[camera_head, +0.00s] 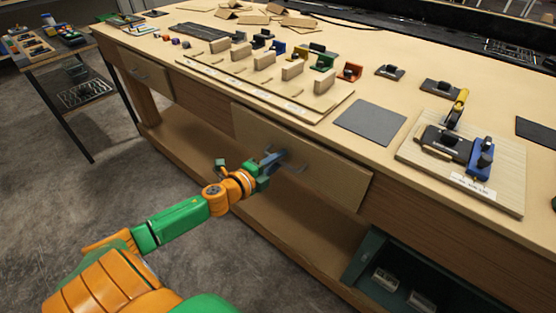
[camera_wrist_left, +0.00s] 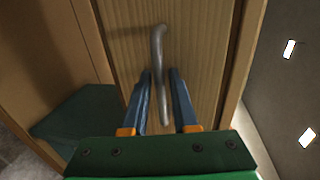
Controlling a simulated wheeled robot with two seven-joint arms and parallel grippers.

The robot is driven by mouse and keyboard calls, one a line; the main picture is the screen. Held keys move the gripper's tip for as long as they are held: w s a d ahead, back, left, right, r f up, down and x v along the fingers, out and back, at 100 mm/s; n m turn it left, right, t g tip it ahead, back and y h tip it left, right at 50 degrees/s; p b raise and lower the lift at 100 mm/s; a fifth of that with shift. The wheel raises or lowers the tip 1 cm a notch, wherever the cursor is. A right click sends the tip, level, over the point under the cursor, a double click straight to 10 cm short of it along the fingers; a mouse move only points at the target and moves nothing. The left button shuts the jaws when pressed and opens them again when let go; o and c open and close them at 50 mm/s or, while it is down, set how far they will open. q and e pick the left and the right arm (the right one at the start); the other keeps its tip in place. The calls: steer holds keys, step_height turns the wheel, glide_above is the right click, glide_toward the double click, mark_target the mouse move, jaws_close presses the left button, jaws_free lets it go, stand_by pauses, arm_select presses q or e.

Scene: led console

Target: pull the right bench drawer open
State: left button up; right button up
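The right bench drawer (camera_head: 325,175) has a plain wood front below the bench top; its wood front fills the middle of the left wrist view (camera_wrist_left: 205,55). Its grey bar handle (camera_wrist_left: 159,50) runs between the two blue fingers of my left gripper (camera_wrist_left: 160,78). A gap shows between handle and fingers, so the gripper looks open around the handle, not clamped. In the head view my left gripper (camera_head: 274,163) is at the drawer front and partly covers the handle. The drawer front looks about closed; any small gap is hard to tell. My right gripper is not in view.
Another drawer (camera_head: 145,73) is at the bench's left end. A dark green crate (camera_head: 375,250) stands on the lower shelf at right. The bench top carries a board with wooden blocks (camera_head: 265,62), a grey mat (camera_head: 370,122) and a console board (camera_head: 500,195). Floor in front is clear.

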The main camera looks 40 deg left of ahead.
arm_select(q)
jaws_close()
stand_by(1.5)
